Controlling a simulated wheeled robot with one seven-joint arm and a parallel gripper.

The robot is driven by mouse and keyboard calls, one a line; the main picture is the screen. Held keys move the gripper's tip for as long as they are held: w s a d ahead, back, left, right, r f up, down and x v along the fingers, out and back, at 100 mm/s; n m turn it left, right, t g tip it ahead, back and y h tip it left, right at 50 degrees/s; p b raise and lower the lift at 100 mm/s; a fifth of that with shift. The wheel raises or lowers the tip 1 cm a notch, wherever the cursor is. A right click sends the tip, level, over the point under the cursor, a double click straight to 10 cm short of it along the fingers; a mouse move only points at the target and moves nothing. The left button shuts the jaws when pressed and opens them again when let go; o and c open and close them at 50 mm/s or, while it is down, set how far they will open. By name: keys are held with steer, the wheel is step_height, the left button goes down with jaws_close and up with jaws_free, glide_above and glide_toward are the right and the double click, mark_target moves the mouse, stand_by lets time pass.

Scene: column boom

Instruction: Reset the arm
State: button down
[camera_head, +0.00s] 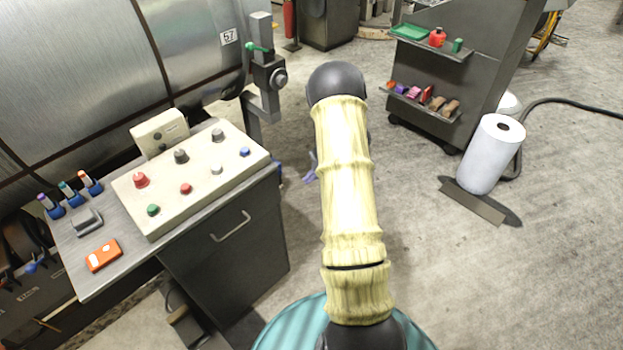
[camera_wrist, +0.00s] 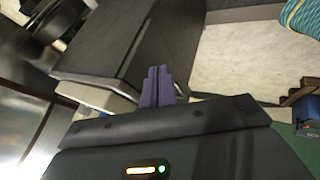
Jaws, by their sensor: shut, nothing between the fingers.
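My arm, in a pale yellow sleeve with dark joints, reaches forward from my teal base through the middle of the head view. My gripper (camera_wrist: 157,86) shows in the wrist view as two purple fingers side by side, shut with nothing between them. In the head view a small part of my gripper (camera_head: 311,168) shows to the left of the sleeve, and the rest is hidden behind the arm. The fingers appear in front of the dark cabinet (camera_wrist: 125,50) in the wrist view, and I cannot tell how far apart they are.
A control panel (camera_head: 205,190) with coloured knobs sits on the cabinet (camera_head: 240,240) at left, below a large metal drum (camera_head: 120,50). A dark shelf unit (camera_head: 470,60) and a white roll (camera_head: 490,155) stand at right. The floor between is largely open.

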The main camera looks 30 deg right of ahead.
steer(key=shift+w, duration=0.1)
steer(key=w+a+r+m+t+h+p, duration=0.1)
steer(key=w+a+r+m+t+h, duration=0.15)
steer(key=r+m, duration=0.4)
steer(key=w+a+r+m+t+h, duration=0.1)
steer(key=a+r+m+t+h, duration=0.15)
steer(key=r, duration=0.65)
steer(key=s+a+r+m+g, duration=0.1)
steer(key=s+a+m+g, duration=0.1)
steer(key=s+a, duration=0.3)
steer(key=s+a+r+m+g+p, duration=0.1)
steer(key=s+a+m, duration=0.4)
steer(key=s, duration=0.5)
steer(key=s+a+r+m+g+h, duration=0.1)
steer(key=s+a+r+m+g, duration=0.2)
steer(key=s+a, duration=0.2)
steer(key=s, duration=0.3)
steer(key=shift+s+m+g+p, duration=0.35)
steer(key=shift+m+g+p, duration=0.05)
